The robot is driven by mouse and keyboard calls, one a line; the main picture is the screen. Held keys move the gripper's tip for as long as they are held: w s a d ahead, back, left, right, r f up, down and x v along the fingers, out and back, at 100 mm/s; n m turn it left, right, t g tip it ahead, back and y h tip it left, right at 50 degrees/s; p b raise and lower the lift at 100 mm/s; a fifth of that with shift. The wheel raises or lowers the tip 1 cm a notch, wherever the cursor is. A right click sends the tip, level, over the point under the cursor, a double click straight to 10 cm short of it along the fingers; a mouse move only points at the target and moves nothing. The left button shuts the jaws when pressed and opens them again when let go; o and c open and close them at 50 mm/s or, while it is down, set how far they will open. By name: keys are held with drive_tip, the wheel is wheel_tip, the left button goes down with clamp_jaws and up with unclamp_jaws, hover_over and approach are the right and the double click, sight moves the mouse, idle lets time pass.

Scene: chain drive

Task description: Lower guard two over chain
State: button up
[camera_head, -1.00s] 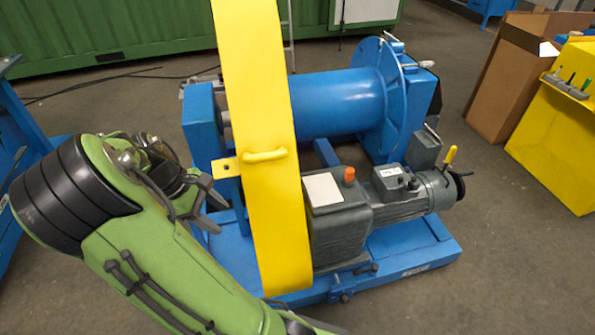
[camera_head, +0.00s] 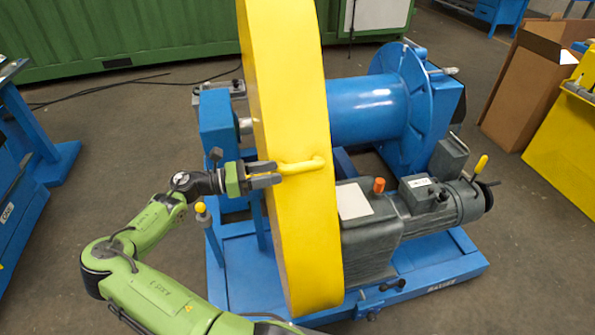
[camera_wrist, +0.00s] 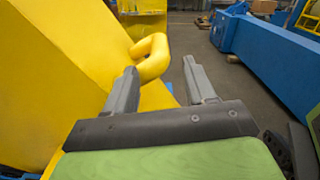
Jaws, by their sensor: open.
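The yellow guard (camera_head: 287,215) stands tall and upright at the front left of the blue winch machine; the chain is hidden. A yellow loop handle (camera_head: 303,165) sticks out from the guard's face. My gripper (camera_head: 281,174) is open beside the left end of this handle, with its fingers pointing right at it. In the wrist view the handle (camera_wrist: 151,58) lies just beyond the fingertips, nearer the left finger, and the gap between the fingers (camera_wrist: 160,75) is empty. The guard's yellow face (camera_wrist: 60,75) fills the left side there.
The blue base frame (camera_head: 445,277) carries the grey motor (camera_head: 445,207) and the blue drum (camera_head: 365,108). A yellow-topped post (camera_head: 201,208) stands close under my wrist. A cardboard box (camera_head: 525,88) and yellow bin (camera_head: 570,140) stand right. Open floor lies at front right.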

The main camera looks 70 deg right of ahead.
sight(297, 168)
drive_tip(key=b+x, duration=0.1)
drive_tip(key=x, duration=0.7)
drive_tip(key=shift+w, duration=0.1)
drive_tip(key=shift+a, duration=0.1)
clamp_jaws()
